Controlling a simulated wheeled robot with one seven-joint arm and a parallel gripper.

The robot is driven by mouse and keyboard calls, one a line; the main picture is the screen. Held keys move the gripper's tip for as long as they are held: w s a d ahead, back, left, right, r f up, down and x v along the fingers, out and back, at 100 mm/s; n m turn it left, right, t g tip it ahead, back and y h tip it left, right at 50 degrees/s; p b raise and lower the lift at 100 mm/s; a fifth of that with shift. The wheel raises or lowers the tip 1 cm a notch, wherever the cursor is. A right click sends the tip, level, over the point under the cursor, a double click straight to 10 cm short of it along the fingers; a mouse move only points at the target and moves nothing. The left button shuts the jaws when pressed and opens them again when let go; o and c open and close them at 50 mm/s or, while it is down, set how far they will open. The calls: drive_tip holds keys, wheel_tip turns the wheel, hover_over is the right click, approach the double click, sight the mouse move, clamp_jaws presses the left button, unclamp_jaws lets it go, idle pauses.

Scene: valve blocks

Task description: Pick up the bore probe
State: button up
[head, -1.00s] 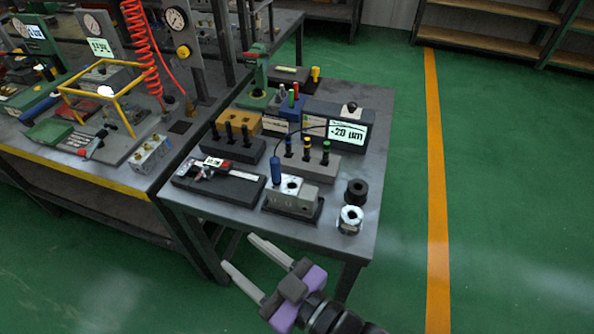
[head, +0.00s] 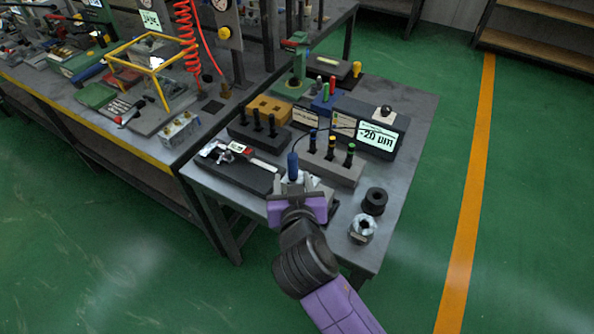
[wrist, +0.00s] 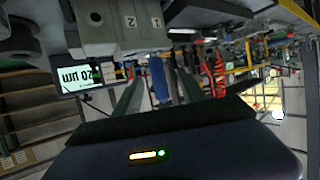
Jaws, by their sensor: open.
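The bore probe (head: 292,166) has a blue handle and stands upright at the light metal valve block, with a thin dark cable running towards the gauge display. Its lower end is hidden, so I cannot tell how deep it sits in a bore. My gripper (head: 296,192) is open in front of the block and hides much of it in the head view. In the wrist view, which is upside down, the blue handle (wrist: 158,79) shows between the two fingers (wrist: 158,88), with no clear contact. The valve block (wrist: 120,30) carries marks 1 and 2.
The gauge display (head: 376,136) stands behind. A flat black case (head: 240,172) lies left. A black ring (head: 375,201) and a metal ring (head: 363,229) stand at the right.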

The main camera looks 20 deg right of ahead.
sight(293, 172)
drive_tip(key=p+x, duration=0.1)
drive_tip(key=x, duration=0.5)
drive_tip(key=shift+w+d, duration=0.15)
drive_tip(key=shift+d, duration=0.15)
clamp_jaws()
